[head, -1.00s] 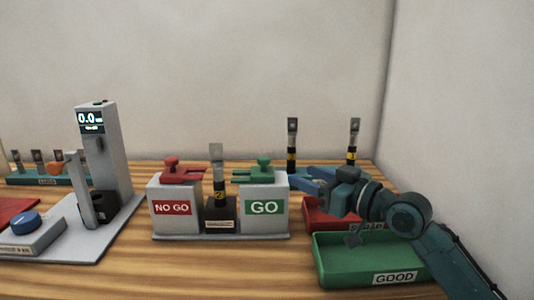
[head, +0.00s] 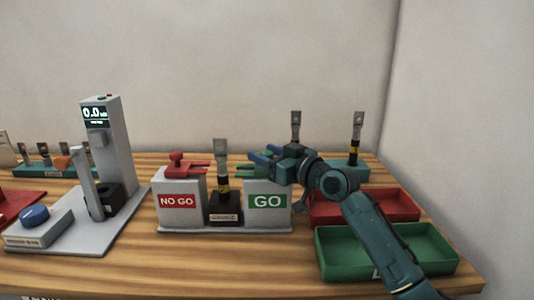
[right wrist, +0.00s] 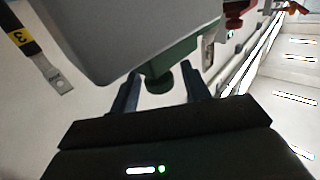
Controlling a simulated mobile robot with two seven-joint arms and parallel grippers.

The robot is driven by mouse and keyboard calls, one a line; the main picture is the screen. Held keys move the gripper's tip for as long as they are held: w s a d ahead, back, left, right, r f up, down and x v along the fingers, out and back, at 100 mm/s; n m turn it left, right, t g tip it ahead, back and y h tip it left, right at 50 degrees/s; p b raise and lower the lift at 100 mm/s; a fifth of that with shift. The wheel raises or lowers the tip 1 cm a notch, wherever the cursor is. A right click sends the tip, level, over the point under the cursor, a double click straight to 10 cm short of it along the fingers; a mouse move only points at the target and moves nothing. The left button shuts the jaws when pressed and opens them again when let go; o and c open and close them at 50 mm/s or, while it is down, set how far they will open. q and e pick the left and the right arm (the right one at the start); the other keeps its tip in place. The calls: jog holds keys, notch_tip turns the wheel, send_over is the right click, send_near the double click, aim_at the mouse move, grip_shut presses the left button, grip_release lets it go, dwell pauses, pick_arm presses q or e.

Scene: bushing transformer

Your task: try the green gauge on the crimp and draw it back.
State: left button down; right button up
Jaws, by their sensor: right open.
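The green gauge (head: 247,171) lies on top of the grey GO block (head: 267,217), its prongs pointing left. The crimped lug (head: 221,160), with a black and yellow band, stands upright in a black holder (head: 225,209) between the two blocks. The gauge's prongs are apart from it. My right gripper (head: 262,159) is at the gauge's knob and hides it in the head view. In the right wrist view my open fingers (right wrist: 162,88) stand either side of the green knob (right wrist: 158,84), with gaps visible. My left gripper is out of view.
The red gauge (head: 182,165) rests on the NO GO block (head: 179,202). A red tray (head: 402,204) and green tray (head: 440,245) lie at the right, under my arm. A grey display post (head: 108,150) stands at the left.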

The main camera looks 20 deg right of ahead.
jog(key=shift+w, duration=0.1)
jog(key=shift+c, duration=0.6)
grip_shut()
jog(key=shift+a, duration=0.1)
